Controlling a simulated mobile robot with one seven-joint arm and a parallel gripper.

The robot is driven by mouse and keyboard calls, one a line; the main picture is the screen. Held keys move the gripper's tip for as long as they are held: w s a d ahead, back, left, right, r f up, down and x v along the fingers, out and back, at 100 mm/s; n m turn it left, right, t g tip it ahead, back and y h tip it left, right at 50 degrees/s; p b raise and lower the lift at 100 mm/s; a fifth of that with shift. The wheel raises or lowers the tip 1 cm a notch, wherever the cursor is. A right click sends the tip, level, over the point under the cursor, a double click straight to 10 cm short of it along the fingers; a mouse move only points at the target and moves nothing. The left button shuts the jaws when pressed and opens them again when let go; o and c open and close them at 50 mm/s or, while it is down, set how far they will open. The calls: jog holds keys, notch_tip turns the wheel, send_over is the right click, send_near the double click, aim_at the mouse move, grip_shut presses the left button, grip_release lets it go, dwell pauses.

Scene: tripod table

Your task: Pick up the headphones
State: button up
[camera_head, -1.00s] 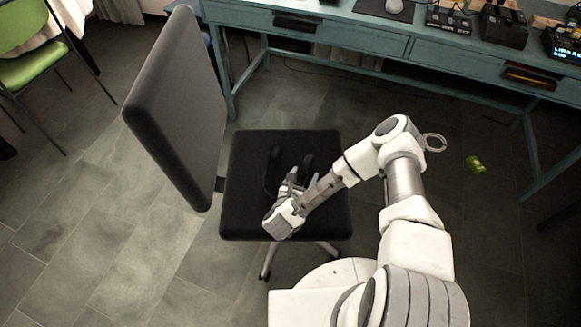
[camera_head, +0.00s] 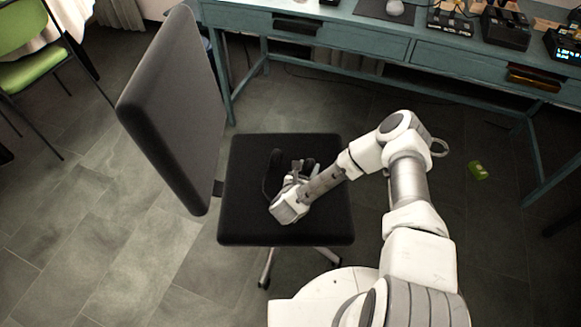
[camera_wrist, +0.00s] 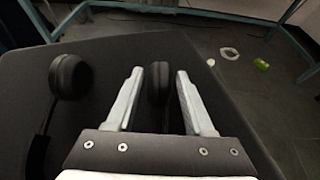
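The black headphones (camera_wrist: 70,77) lie on the black seat of the office chair (camera_head: 240,200). In the wrist view one ear cup is at the left, outside my gripper, with a thin dark band or boom running down from it. The other ear cup shows between my two fingers. My gripper (camera_wrist: 158,80) is open, with a finger on each side of that cup. I cannot tell if either finger touches it. In the head view my gripper (camera_head: 296,172) is low over the seat and partly hides the headphones (camera_head: 273,167).
The chair's tall backrest (camera_head: 175,110) stands left of the seat. A teal desk (camera_head: 360,38) with devices on it runs along the back. A green object (camera_head: 478,171) lies on the floor at the right. A green chair (camera_head: 28,70) is at the far left.

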grip_shut()
